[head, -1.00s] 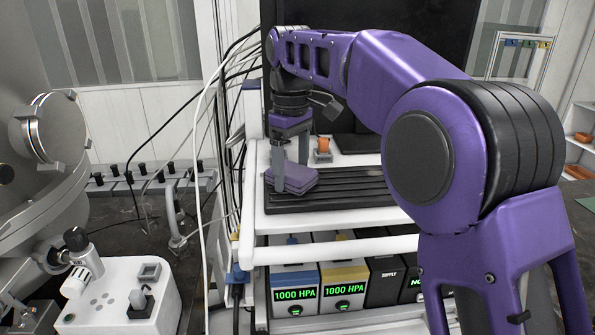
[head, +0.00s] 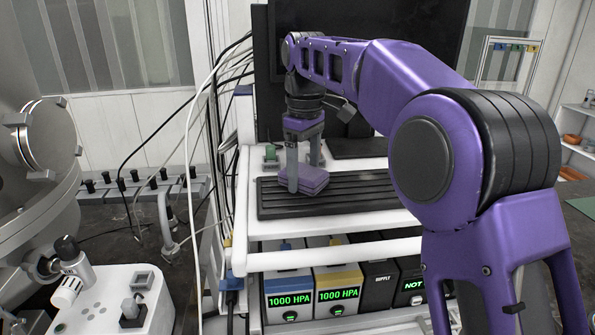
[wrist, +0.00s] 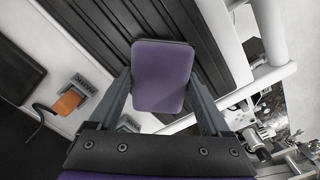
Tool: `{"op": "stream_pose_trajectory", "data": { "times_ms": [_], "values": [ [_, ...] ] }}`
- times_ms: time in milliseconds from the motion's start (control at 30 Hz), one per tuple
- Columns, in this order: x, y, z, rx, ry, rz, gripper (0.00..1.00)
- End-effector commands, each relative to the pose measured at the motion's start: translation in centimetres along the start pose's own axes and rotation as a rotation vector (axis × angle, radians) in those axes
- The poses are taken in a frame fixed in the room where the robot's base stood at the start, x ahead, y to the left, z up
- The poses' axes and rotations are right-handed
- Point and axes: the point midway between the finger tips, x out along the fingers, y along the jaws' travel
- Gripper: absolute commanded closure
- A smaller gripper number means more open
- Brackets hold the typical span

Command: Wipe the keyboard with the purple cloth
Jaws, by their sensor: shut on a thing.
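The purple cloth (head: 303,179) is a folded pad on the left part of the dark keyboard (head: 352,196), which has long raised rows and lies on the white shelf. My gripper (head: 305,172) points down and is shut on the cloth, one finger on each side. In the wrist view the cloth (wrist: 162,75) sits between the fingers, over the ribbed keyboard (wrist: 95,30). It looks to be resting on the keyboard's top, though exact contact is hard to tell.
A black screen (head: 400,75) stands behind, with a dark flat pad (head: 357,148) on the shelf. A small block with an orange top (wrist: 68,101) is near my gripper. A green-topped block (head: 271,155) and cables (head: 205,130) are at left. Pressure display boxes (head: 337,295) sit below.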

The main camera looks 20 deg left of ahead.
Motion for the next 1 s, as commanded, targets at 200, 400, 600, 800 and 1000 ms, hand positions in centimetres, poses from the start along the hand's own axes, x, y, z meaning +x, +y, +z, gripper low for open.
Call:
{"op": "stream_pose_trajectory", "data": {
  "times_ms": [200, 400, 600, 800, 1000],
  "values": [
    [0.2, 1.4, 1.6, 0.004, -0.005, -0.001, 0.63],
    [0.2, 2.1, 2.3, 0.003, -0.005, -0.001, 0.63],
    [0.1, 2.7, 3.0, 0.004, -0.005, -0.001, 0.63],
    [0.0, 3.9, 4.3, 0.004, -0.004, -0.001, 0.63],
    [-0.1, 4.4, 4.8, 0.002, -0.003, -0.001, 0.63]
  ]
}}
